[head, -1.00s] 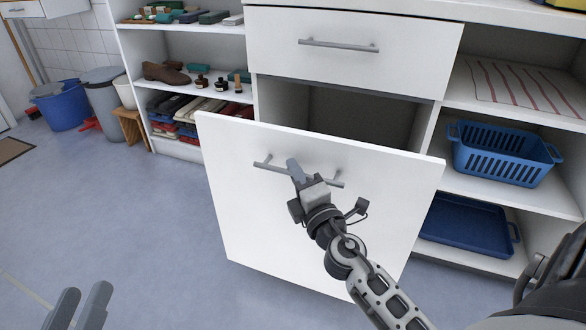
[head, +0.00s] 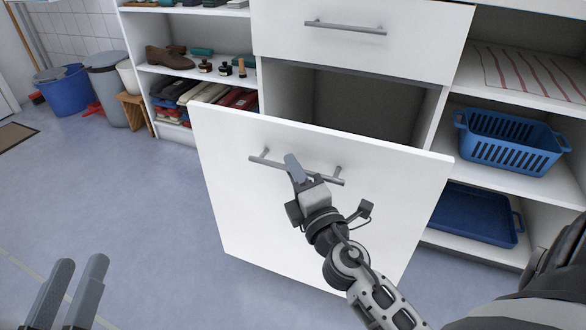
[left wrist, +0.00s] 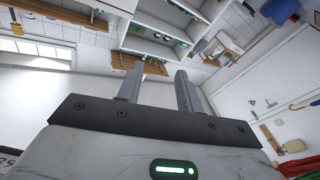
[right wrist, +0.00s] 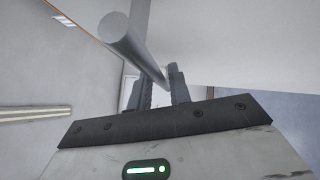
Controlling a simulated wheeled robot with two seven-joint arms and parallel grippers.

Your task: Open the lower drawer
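The lower drawer (head: 300,220) has a plain white front and stands pulled well out of the white cabinet, its dark inside showing behind the front. Its grey bar handle (head: 325,177) runs across the upper part of the front. My right gripper (head: 294,168) is at the middle of this handle. In the right wrist view the handle (right wrist: 126,34) passes between the fingers (right wrist: 160,85), which are close around it. My left gripper (head: 81,265) is open and empty, low at the left, away from the cabinet; its parted fingers (left wrist: 158,82) also show in the left wrist view.
The upper drawer (head: 360,45) is shut. Open shelves to the right hold a blue basket (head: 510,142) and a blue tray (head: 475,215). Bins (head: 105,85) stand further left. The floor left of the drawer is clear.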

